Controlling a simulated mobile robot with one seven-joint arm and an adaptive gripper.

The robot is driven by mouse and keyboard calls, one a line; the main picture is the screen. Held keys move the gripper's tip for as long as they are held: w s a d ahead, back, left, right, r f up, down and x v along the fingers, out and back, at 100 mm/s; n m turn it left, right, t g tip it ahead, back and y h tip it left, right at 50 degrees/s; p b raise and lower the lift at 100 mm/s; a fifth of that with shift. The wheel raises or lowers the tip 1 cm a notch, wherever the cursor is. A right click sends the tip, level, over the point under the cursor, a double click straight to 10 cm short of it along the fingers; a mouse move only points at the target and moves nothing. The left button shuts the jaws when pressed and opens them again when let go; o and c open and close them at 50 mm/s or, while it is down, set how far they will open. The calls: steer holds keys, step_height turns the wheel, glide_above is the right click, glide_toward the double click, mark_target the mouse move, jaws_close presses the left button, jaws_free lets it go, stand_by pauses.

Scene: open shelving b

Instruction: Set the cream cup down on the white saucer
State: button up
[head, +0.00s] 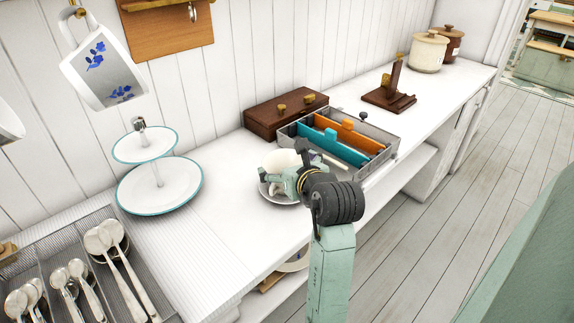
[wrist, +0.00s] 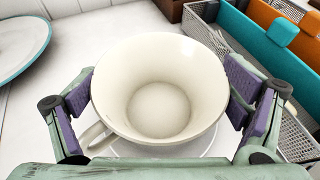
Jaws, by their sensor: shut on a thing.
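The cream cup (wrist: 158,95) is upright between the two fingers of my gripper (wrist: 160,92), with its handle toward the lower left in the wrist view. The purple pads press on opposite sides of the cup, and it is empty inside. In the head view the cup (head: 281,160) is partly hidden by my gripper (head: 289,180). The white saucer (head: 271,197) shows as a rim around and below the cup, and part of its rim also shows in the wrist view (wrist: 214,142). I cannot tell whether the cup's base touches the saucer.
A mesh organizer (head: 378,157) with teal and orange dividers stands close to the right of the cup. A brown wooden box (head: 284,112) is behind. A tiered stand (head: 160,186) and a cutlery tray (head: 46,263) are to the left. The counter between stand and saucer is clear.

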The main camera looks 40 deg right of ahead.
steer(key=shift+f, duration=0.25)
steer(key=o, duration=1.1)
steer(key=shift+r, duration=0.35)
steer(key=shift+s+r, duration=0.15)
steer(key=shift+s, duration=0.15)
steer(key=b+v, duration=0.1)
steer(key=v, duration=1)
steer(key=shift+s+a+r, duration=0.1)
steer(key=shift+s, duration=0.1)
